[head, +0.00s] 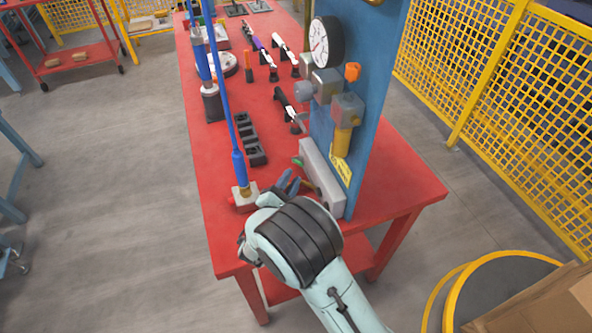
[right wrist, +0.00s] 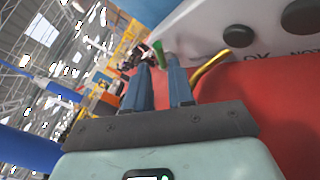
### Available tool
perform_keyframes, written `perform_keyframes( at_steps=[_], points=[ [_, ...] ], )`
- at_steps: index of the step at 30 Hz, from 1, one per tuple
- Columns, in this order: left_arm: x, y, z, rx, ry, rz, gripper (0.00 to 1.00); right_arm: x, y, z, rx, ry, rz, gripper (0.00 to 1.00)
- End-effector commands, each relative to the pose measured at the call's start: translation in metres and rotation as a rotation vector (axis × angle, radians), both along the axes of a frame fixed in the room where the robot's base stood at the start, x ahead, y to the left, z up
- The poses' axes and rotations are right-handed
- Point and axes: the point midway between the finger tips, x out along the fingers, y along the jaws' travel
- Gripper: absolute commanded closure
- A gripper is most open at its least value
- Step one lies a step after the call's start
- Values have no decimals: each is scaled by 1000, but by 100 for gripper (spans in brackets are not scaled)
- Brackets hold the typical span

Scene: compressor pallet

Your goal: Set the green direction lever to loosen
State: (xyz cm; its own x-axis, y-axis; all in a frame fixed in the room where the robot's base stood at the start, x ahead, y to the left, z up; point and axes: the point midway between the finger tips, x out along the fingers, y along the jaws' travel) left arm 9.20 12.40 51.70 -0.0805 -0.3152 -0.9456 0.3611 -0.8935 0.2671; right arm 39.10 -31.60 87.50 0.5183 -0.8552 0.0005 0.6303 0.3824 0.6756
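The green lever (head: 298,162) is a small green tip at the left side of the grey-white box (head: 322,178) at the foot of the blue panel. In the right wrist view the green piece (right wrist: 158,53) shows just beyond the gap between my fingertips. My right gripper (head: 289,181) is low over the red table, just in front of the lever. Its two fingers (right wrist: 158,75) are a little apart with nothing seen held between them. I cannot tell whether they touch the lever. The lever's base is hidden. My left gripper is not in view.
The blue panel (head: 366,90) carries a gauge (head: 326,42) and a yellow cylinder (head: 343,141). A blue rod tool (head: 238,165) stands left of my gripper. A dark block row (head: 250,138) lies behind it. A brass rod (right wrist: 210,67) is close right of my fingers.

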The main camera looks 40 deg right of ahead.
Motion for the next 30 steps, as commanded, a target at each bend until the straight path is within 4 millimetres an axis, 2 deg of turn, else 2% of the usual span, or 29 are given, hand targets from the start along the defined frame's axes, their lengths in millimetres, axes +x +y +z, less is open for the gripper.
perform_keyframes(
  at_steps=[3, 9, 19, 20, 21, 22, 30],
  points=[
    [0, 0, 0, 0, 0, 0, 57, 10, -18, 0, -1, 0, -4, 77],
    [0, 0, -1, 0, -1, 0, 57, 22, -36, 0, -1, 1, -1, 77],
    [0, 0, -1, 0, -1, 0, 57, 24, -39, 0, 0, 1, 1, 77],
    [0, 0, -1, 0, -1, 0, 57, 24, -39, 0, 1, 2, 0, 83],
    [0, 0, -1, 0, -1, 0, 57, 24, -39, 0, 1, 2, 0, 96],
    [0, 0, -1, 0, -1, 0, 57, 24, -39, 0, 1, 2, 0, 100],
    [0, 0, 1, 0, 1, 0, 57, 24, -39, 1, 3, 9, 0, 100]
  ],
)
